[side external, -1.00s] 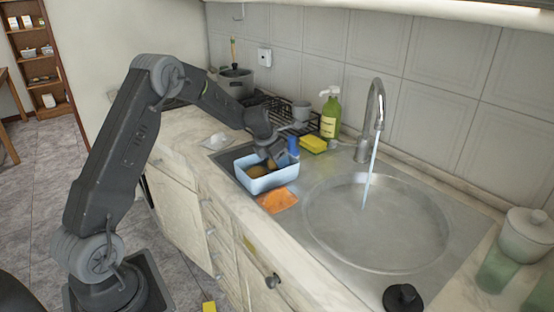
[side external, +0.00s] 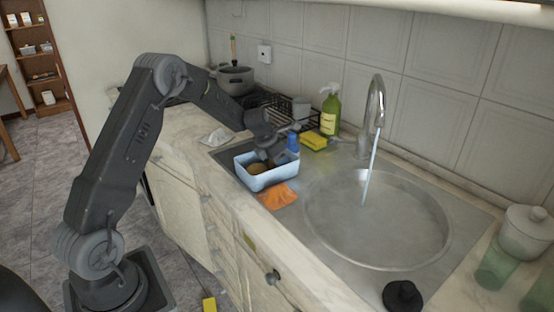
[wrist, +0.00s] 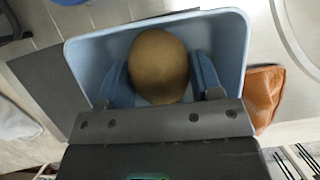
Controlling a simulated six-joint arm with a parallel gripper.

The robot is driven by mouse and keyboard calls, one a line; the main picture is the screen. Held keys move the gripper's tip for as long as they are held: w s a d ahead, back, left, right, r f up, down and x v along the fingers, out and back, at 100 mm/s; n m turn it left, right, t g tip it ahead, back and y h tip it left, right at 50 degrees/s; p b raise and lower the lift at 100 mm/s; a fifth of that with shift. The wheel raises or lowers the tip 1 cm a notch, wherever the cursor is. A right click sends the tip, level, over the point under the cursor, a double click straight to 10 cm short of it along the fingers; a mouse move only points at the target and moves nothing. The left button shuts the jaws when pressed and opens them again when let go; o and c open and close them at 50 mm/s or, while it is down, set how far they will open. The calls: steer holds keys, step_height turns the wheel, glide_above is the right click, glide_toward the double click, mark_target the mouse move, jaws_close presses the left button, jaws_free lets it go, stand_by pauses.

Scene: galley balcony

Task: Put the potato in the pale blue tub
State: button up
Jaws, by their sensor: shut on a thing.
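The pale blue tub (side external: 268,182) stands on the steel drainboard left of the sink bowl; its rim also shows in the wrist view (wrist: 236,45). The brown potato (side external: 257,168) is inside the tub's walls, between my fingers, and fills the middle of the wrist view (wrist: 159,66). My gripper (side external: 267,158) reaches down into the tub with its fingers shut on the potato. Whether the potato touches the tub's floor cannot be told.
An orange cloth (side external: 278,196) lies in front of the tub. Water runs from the tap (side external: 376,105) into the sink bowl (side external: 375,220) at the right.

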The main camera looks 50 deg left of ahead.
steer(key=shift+f, duration=0.2)
steer(key=o, duration=1.1)
steer(key=shift+o, duration=0.2)
steer(key=shift+r, duration=0.15)
steer(key=shift+r, duration=1.4)
steer(key=shift+r, duration=1.95)
